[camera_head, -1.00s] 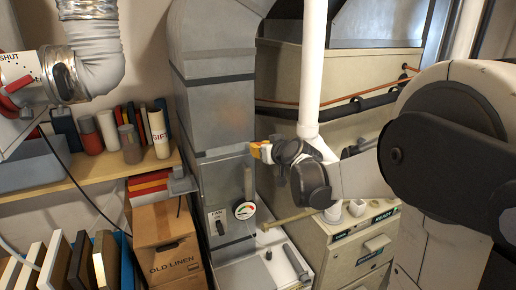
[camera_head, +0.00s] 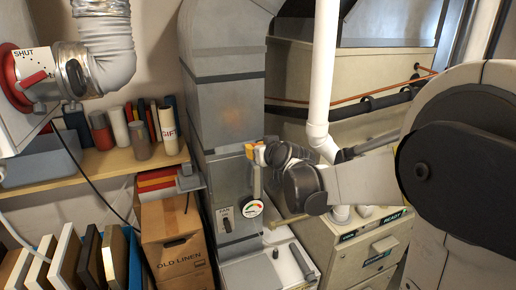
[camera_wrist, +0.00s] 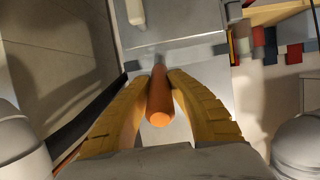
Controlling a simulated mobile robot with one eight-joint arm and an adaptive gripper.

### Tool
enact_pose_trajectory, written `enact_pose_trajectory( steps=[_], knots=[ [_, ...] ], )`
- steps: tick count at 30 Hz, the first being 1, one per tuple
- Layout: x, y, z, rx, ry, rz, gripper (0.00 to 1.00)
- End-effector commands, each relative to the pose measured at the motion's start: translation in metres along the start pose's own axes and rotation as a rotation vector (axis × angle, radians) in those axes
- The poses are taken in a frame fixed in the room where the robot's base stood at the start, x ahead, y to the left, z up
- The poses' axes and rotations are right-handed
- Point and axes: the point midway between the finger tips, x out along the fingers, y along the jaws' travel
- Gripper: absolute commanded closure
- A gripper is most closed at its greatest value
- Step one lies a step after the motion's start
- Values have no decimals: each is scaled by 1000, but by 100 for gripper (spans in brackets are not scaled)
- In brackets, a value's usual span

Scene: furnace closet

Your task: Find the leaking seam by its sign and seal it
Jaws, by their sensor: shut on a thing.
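My gripper (camera_wrist: 162,95) is shut on an orange cylinder (camera_wrist: 159,103), held between its two yellow fingers. In the head view my gripper (camera_head: 258,152) is in front of the grey metal duct (camera_head: 225,110), near its middle; I cannot tell whether the cylinder touches the duct. The duct has dark seam bands at the upper part and a paler seam by the gripper. A faint brownish patch (camera_head: 233,113) shows on the duct face above the gripper. A round gauge (camera_head: 252,208) with a coloured dial and a FAN switch (camera_head: 225,219) sit below.
A shelf (camera_head: 115,161) with several cans and rolls is at left. An OLD LINEN box (camera_head: 174,236) stands below it. A valve marked SHUT (camera_head: 35,78) is at upper left. A white pipe (camera_head: 322,75) and a beige cabinet (camera_head: 345,235) are at right.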

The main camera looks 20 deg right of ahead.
Motion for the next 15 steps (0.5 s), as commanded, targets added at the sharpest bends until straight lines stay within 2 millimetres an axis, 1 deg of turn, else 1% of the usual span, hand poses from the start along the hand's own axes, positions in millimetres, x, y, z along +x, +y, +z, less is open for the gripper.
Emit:
enact_pose_trajectory(
  steps=[9,15],
  knots=[
    [0,1,0,0,0,1,100],
    [0,13,0,0,0,3,100]
  ],
)
